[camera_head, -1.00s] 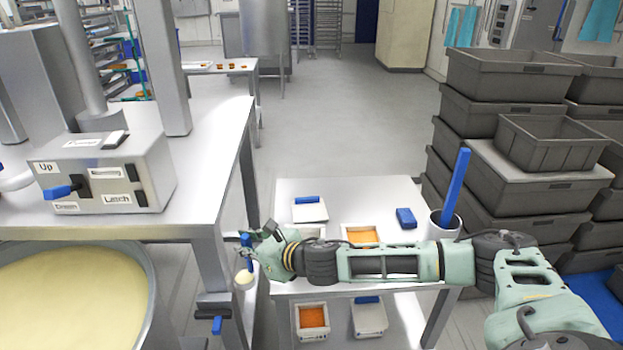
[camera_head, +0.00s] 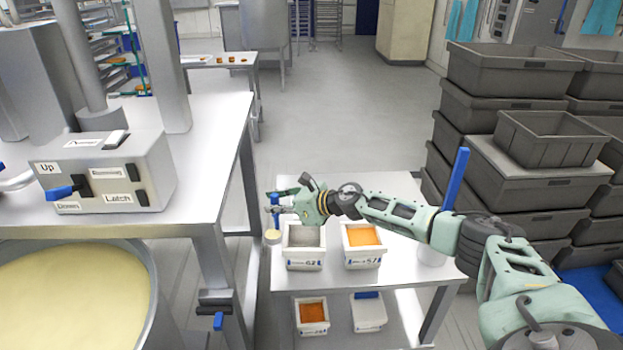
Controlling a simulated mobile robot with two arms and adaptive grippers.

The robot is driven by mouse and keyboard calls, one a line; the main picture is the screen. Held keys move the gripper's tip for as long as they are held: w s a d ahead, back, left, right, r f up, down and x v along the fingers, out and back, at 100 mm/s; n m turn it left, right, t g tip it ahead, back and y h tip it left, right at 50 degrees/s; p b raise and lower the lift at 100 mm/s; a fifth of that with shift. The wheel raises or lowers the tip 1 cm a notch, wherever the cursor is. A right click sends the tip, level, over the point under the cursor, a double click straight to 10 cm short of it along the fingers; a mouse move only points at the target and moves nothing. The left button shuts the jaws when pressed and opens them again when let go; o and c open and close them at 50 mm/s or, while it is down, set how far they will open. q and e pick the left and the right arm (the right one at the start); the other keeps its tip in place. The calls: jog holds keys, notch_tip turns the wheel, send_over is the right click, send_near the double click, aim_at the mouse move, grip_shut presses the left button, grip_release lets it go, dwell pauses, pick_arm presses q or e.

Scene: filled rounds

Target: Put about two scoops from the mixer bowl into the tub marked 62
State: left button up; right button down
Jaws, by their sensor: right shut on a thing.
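The mixer bowl (camera_head: 151,290) stands at the lower left, holding a broad, pale cream mass (camera_head: 70,300). The tub marked 62 (camera_head: 304,264) is a white tub at the front left of the small steel table; its inside looks grey, with no cream seen in it. My right gripper (camera_head: 274,203) is shut on the blue handle of a scoop. The scoop's cup (camera_head: 272,237) shows pale cream at its top and hangs just left of the tub marked 62, not over it. My left gripper is not in view.
A tub marked 57 (camera_head: 362,262) with orange filling stands right of tub 62. Another orange-filled tub (camera_head: 312,314) and a white one (camera_head: 369,314) are on the lower shelf. The mixer's steel table (camera_head: 200,205) is at left; grey crates (camera_head: 510,75) are stacked at right.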

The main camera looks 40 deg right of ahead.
jog(key=d+r+p, duration=0.1)
jog(key=d+r, duration=0.3)
jog(key=d, duration=0.8)
